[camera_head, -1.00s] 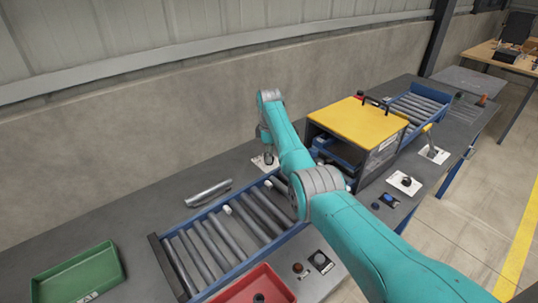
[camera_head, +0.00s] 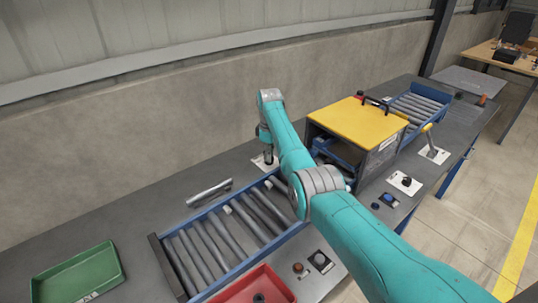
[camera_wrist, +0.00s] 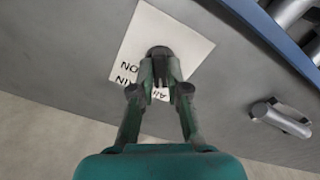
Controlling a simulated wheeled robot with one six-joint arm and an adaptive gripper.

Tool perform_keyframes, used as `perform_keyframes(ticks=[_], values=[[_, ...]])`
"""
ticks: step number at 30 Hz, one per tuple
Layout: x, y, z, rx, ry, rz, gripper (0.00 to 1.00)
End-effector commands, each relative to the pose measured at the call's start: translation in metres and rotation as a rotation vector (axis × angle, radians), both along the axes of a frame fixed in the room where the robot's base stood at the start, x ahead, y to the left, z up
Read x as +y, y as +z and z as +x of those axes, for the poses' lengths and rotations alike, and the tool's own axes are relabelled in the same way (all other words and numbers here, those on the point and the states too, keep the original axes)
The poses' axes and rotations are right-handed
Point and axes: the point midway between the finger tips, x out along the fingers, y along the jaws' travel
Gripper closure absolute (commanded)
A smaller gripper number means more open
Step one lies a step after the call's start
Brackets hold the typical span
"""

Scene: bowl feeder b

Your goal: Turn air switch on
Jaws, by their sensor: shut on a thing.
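The air switch (camera_wrist: 160,51) is a dark knob on a white label plate (camera_wrist: 196,47) with black lettering, part of which reads "ON" and "AIR". In the wrist view my gripper (camera_wrist: 160,66) is over the plate with its fingers closed around the knob. The fingers hide most of the knob and some lettering, so I cannot tell which way it is turned. In the head view the white plate (camera_head: 262,164) shows on the grey bench behind the roller conveyor, with my gripper (camera_head: 268,158) reaching down onto it.
A blue-framed roller conveyor (camera_head: 157,240) runs beside the plate. A yellow-topped machine (camera_head: 352,118) stands to the right. A metal handle (camera_head: 209,192) lies left of the plate. A green tray (camera_head: 40,287) and a red tray (camera_head: 285,283) sit nearer. A wall rises behind.

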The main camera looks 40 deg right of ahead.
Motion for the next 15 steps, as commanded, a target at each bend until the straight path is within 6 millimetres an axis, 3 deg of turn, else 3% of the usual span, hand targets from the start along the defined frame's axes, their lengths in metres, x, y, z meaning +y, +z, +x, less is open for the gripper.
perform_keyframes(ticks=[15], values=[[-0.0001,0.0001,0.0002,0.000,-0.489,-0.001,1.00]])
